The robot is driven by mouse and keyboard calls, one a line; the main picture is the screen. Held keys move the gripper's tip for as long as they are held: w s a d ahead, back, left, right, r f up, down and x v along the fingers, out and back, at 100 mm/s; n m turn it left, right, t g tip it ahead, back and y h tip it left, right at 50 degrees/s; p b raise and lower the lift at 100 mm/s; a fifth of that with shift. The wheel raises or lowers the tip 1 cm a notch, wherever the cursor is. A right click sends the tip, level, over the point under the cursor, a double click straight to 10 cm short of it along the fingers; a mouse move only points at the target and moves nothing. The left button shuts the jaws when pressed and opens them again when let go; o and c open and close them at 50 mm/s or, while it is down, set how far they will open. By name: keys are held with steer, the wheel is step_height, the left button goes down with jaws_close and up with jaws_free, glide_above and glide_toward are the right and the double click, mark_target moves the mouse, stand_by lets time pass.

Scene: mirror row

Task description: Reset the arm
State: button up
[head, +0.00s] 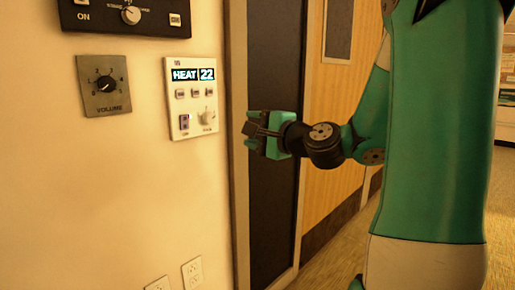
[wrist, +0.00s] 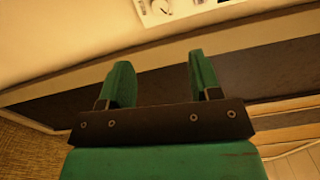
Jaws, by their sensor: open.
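My gripper (head: 256,134) is green and black and stands in front of the dark door panel in the head view, just right of the thermostat. In the wrist view my gripper (wrist: 160,82) shows two green fingers spread apart with nothing between them. It touches nothing that I can make out. My green arm reaches in from the right side of the head view.
A thermostat (head: 191,97) reading HEAT 22, a volume dial (head: 104,85) and a black control panel (head: 125,14) are on the left wall. Wall outlets (head: 192,273) are low down. A dark door panel (head: 273,190) stands behind my gripper. Floor (head: 335,250) shows at lower right.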

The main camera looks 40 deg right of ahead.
steer(key=shift+s+f+b, duration=0.1)
steer(key=shift+s+b, duration=0.2)
steer(key=shift+s, duration=0.15)
steer(key=s+a+f+n+g+y, duration=0.2)
steer(key=a+f+n+g+y, duration=0.25)
steer(key=a+n, duration=0.5)
steer(key=s+a+f+n+g+y, duration=0.35)
steer(key=a+n+g, duration=0.25)
steer(key=a, duration=0.6)
steer(key=s+a+f+n+g+h, duration=0.25)
steer(key=s+n+g, duration=0.2)
steer(key=s, duration=0.25)
steer(key=s+a+f+n+g+h, duration=0.2)
steer(key=s+a+f+n+g, duration=0.1)
steer(key=s+n, duration=0.3)
step_height(320, 180, up, 26)
steer(key=p, duration=2.6)
steer(key=shift+s+r+p, duration=0.2)
steer(key=shift+s+p, duration=0.05)
steer(key=shift+p, duration=0.05)
